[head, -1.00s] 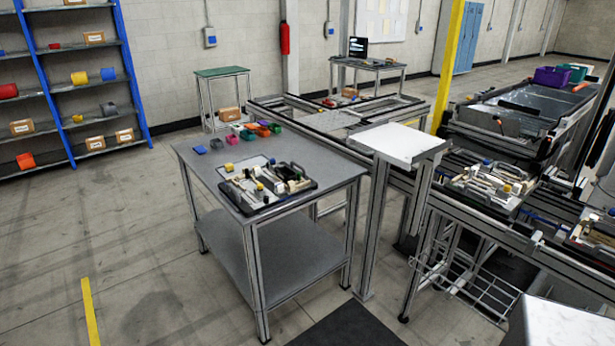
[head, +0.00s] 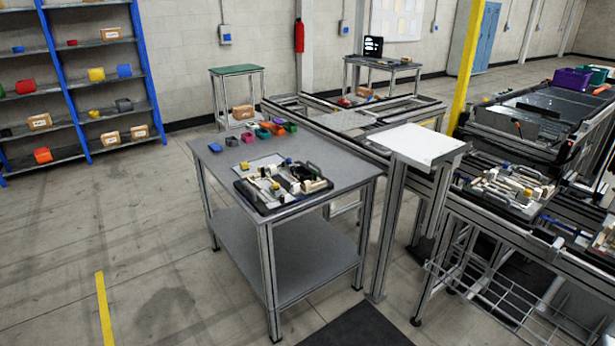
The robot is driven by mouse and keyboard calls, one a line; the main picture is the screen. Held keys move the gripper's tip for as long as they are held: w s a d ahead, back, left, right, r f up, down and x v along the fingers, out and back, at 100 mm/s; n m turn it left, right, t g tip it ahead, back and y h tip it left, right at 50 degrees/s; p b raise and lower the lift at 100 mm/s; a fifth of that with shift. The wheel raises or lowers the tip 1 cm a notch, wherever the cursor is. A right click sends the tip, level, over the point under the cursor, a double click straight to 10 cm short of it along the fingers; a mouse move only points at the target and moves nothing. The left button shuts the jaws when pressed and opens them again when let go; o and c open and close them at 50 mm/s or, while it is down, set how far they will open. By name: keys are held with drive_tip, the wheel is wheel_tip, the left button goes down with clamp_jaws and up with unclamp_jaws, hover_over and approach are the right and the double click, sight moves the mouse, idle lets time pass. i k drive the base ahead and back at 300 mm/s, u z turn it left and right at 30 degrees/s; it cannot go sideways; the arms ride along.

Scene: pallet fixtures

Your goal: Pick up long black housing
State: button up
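A black pallet fixture (head: 262,206) lies on the grey worktable (head: 222,165), holding several white, yellow and dark parts. The long black housing cannot be told apart for sure; dark elongated pieces show on the fixture, too small to identify. A second similar fixture (head: 487,203) with light and dark parts sits on the conveyor at the right. My gripper is not in view.
Small coloured bins (head: 268,129) stand along the worktable's back edge. A white-topped stand (head: 425,144) and the conveyor frame (head: 460,215) border the table on the right. A blue shelf rack (head: 75,85) stands at the back left. Floor left of the table is clear.

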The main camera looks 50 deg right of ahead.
sight(301, 173)
drive_tip(key=u, duration=0.05)
drive_tip(key=i, duration=1)
drive_tip(key=z, duration=0.05)
